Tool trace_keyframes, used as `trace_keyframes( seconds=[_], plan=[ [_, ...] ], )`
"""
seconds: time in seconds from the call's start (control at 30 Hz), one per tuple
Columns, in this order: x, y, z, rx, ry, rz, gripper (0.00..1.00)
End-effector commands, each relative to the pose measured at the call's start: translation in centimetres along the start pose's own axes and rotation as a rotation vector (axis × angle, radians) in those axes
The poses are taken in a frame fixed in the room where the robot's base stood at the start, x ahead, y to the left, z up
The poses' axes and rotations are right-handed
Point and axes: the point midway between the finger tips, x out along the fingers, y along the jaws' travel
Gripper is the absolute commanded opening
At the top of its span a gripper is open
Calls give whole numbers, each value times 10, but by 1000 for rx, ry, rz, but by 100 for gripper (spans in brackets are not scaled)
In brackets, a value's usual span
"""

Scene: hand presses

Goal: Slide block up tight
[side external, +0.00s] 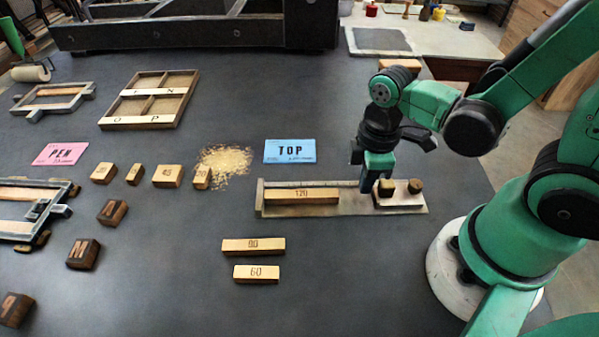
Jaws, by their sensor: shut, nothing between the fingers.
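My gripper (378,172) points down at the slide block's left end, beside the left knob. It is shut with nothing held. Whether its fingers touch the block or knob I cannot tell.
Wooden bars marked 80 (253,246) and 60 (256,273) lie in front of the tray. Several small blocks, a crumb pile (226,163) and a compartment box (150,100) are to the left. The front middle is clear.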

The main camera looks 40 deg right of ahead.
Motion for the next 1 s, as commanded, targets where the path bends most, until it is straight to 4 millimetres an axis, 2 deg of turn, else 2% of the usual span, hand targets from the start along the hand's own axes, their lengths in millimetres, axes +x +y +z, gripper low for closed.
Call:
trace_keyframes(
  seconds=[0.63, 1.0],
  plan=[
    [0, 0, 44, 4, -2, 0, 0],
    [0, 0, 50, 0, -2, 0, 0]
  ],
)
